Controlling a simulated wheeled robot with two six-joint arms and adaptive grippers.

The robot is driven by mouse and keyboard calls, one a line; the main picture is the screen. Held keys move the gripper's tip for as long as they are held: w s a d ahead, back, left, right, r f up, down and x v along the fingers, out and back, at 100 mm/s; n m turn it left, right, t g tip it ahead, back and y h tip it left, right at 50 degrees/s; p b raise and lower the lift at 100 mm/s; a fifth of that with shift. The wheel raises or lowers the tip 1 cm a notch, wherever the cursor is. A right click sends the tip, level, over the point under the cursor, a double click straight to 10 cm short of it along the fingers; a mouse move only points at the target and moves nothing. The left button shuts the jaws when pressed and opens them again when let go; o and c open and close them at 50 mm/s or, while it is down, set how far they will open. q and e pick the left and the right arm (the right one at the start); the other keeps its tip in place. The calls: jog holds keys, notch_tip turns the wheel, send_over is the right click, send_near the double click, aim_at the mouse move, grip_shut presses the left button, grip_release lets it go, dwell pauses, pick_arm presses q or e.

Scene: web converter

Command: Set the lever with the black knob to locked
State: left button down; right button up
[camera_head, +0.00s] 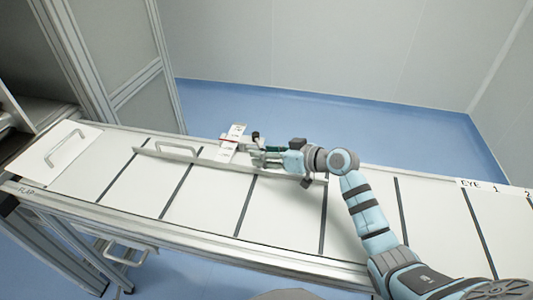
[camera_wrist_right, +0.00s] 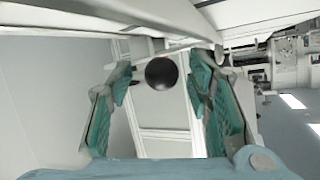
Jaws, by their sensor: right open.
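The lever's black knob (camera_wrist_right: 161,71) shows in the right wrist view between the two green finger pads, with room on both sides. In the head view the knob (camera_head: 256,135) is a small dark spot beside a white label plate (camera_head: 233,138) with red marks. The lever's position against the marks is too small to read. My right gripper (camera_head: 256,152) is at the knob; in the right wrist view its fingers (camera_wrist_right: 166,85) are open around the knob and appear not to touch it. My left gripper is not in view.
A long white panelled table (camera_head: 285,215) with dark seams runs across the view. A low rail (camera_head: 180,153) stands along it near the plate. A white flap with a handle (camera_head: 62,148) lies at the left. Blue floor (camera_head: 330,125) is clear behind.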

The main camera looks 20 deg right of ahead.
jog(key=v, duration=1.2)
